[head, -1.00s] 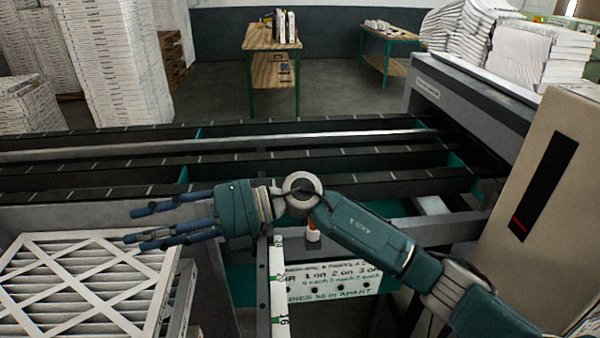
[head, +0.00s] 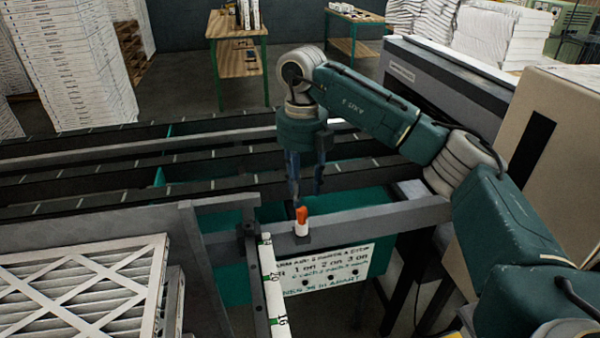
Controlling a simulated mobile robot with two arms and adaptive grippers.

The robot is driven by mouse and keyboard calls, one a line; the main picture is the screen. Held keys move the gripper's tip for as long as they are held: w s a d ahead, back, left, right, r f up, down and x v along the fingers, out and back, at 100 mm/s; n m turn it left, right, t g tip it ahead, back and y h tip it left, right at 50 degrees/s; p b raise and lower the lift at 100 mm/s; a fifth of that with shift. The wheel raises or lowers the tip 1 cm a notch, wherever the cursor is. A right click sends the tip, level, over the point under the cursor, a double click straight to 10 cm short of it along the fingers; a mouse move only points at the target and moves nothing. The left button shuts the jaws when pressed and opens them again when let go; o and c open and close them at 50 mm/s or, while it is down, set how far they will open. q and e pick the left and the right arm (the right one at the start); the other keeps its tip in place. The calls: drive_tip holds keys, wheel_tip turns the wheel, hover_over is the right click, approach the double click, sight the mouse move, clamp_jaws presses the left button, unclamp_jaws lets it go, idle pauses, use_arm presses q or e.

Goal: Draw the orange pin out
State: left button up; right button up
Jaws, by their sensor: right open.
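The orange pin (head: 302,214) stands upright in a white collar (head: 302,229) on the grey rail at the near side of the conveyor. Only its short orange top shows. My right gripper (head: 304,198) points down just above and behind the pin, its dark blue fingers apart. Nothing shows between the fingers, and I cannot tell whether a fingertip touches the pin. My left gripper is not in view.
A printed white sign (head: 335,268) hangs below the rail. A marked white ruler strip (head: 273,290) runs toward me beside it. Stacked filters (head: 80,300) stand at the lower left. A beige cabinet (head: 575,160) stands at the right.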

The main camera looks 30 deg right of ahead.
sight(302, 209)
wheel_tip(302, 209, down, 7)
drive_tip(key=shift+r+p, duration=0.1)
drive_tip(key=shift+p, duration=0.55)
clamp_jaws()
drive_tip(key=shift+r, duration=0.25)
drive_tip(key=shift+a+r+p, duration=0.1)
drive_tip(key=shift+r+p, duration=1)
drive_tip(key=shift+r, duration=0.35)
drive_tip(key=shift+r+p, duration=0.95)
drive_tip(key=shift+r, duration=0.5)
drive_tip(key=shift+r, duration=0.15)
wheel_tip(302, 209, up, 9)
drive_tip(key=p, duration=0.5)
drive_tip(key=shift+p, duration=0.35)
